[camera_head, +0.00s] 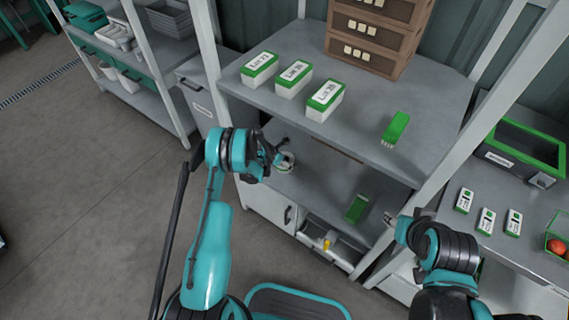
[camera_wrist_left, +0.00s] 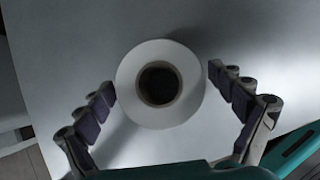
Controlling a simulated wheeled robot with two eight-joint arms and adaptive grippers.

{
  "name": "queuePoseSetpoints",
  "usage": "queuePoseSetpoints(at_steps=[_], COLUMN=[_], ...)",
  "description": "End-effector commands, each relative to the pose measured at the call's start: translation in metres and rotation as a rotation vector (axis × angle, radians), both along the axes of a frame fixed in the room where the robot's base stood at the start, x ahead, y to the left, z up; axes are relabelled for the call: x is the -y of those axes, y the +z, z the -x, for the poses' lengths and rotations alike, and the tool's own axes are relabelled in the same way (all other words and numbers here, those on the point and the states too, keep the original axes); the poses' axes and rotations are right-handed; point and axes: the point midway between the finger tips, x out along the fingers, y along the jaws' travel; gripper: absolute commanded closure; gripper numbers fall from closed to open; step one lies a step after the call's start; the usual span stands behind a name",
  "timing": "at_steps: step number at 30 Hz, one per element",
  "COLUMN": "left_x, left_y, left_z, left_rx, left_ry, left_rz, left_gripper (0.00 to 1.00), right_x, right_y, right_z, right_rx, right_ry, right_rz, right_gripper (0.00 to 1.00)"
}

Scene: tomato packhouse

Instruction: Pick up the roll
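The roll (camera_wrist_left: 126,84) is white with a dark, hollow core, seen end-on in the left wrist view. It stands on a grey shelf surface. My left gripper (camera_wrist_left: 162,82) is open, with one finger on each side of the roll; a gap shows at each side, so neither finger clearly touches it. In the head view the roll (camera_head: 287,163) is partly hidden behind my left gripper (camera_head: 277,152) at the lower shelf's left end. My right gripper (camera_head: 390,219) is at the right, near the shelf post, seen too small to tell its state.
The upper shelf (camera_head: 405,165) carries several green-and-white labelled boxes, a green item (camera_head: 396,128) and a wooden drawer unit (camera_head: 372,45). A green item (camera_head: 356,208) lies on the lower shelf. Shelf posts flank the space. An open drawer (camera_head: 330,243) is below.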

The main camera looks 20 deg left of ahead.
Motion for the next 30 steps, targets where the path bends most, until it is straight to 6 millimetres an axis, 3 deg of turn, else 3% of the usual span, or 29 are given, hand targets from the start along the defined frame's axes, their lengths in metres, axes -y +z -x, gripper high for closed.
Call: queuePoseSetpoints(at_steps=[1, 5, 17, 25, 30], left_x=[0.000, 0.000, 0.000, 0.002, 0.045], left_y=[0.000, 0.000, 0.007, 0.049, 0.071], left_z=[0.000, 0.000, 0.000, 0.000, 0.004], left_rx=[0.000, 0.000, 0.000, 0.000, 0.002], left_ry=[0.000, 0.000, -0.001, -0.001, -0.006], left_rz=[0.000, 0.000, 0.000, 0.000, -0.001], left_gripper=[0.29, 0.60, 0.60, 0.60, 0.60], right_x=[0.000, 0.000, 0.000, 0.000, 0.000], right_y=[0.000, 0.000, 0.004, 0.026, 0.040], right_z=[0.000, 0.000, 0.000, 0.000, 0.000], right_rx=[0.000, 0.000, 0.000, 0.000, 0.000], right_ry=[0.000, 0.000, 0.000, 0.000, 0.000], right_rz=[0.000, 0.000, 0.000, 0.000, 0.000], right_gripper=[0.60, 0.60, 0.60, 0.60, 0.60])
